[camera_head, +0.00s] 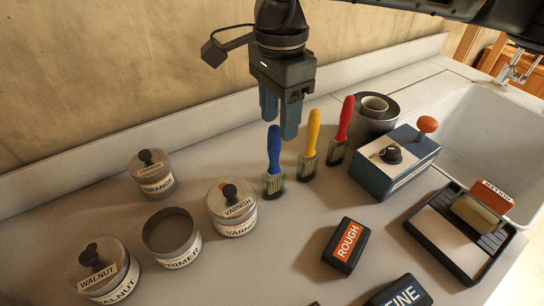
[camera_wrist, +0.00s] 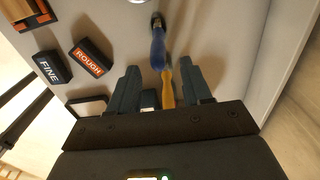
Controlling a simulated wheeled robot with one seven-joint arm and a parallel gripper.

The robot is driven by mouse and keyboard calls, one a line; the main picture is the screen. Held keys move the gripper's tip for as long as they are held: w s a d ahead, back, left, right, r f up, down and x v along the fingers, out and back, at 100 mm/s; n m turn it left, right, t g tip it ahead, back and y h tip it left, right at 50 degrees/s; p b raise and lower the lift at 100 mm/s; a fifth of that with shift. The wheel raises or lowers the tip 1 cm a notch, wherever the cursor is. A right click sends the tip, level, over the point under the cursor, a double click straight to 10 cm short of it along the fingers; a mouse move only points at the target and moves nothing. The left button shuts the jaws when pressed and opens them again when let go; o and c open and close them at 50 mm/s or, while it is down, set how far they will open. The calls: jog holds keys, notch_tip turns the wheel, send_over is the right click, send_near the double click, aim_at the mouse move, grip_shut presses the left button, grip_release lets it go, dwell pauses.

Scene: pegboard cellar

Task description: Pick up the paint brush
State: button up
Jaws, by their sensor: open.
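Three paint brushes stand bristles down on the counter in the head view: one with a blue handle (camera_head: 274,150), one yellow (camera_head: 313,132) and one red (camera_head: 345,119). My gripper (camera_head: 280,122) is open and points down near the tops of the blue and yellow brushes. In the wrist view the blue brush (camera_wrist: 158,48) lies beyond the fingertips, and the yellow brush (camera_wrist: 167,88) shows in the gap between the fingers. Nothing is visibly held. I cannot tell whether a finger touches a handle.
Jars labelled ORANGE (camera_head: 155,178), VARNISH (camera_head: 232,212) and WALNUT (camera_head: 105,275) stand left, with an open PRIMER tin (camera_head: 174,240). Blocks marked ROUGH (camera_head: 346,246) and FINE (camera_head: 400,297) lie in front. A blue box (camera_head: 399,165), round tin (camera_head: 376,121), tray (camera_head: 437,251) and sink (camera_head: 490,125) are right.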

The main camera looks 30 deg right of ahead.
aim_at(274, 163)
jog(key=shift+a+f+p, duration=0.25)
jog(key=shift+f+p, duration=0.1)
jog(key=shift+f, duration=0.85)
jog(key=shift+a+f+p, duration=0.25)
jog(key=shift+f+p, duration=0.1)
jog(key=shift+f, duration=0.85)
grip_shut()
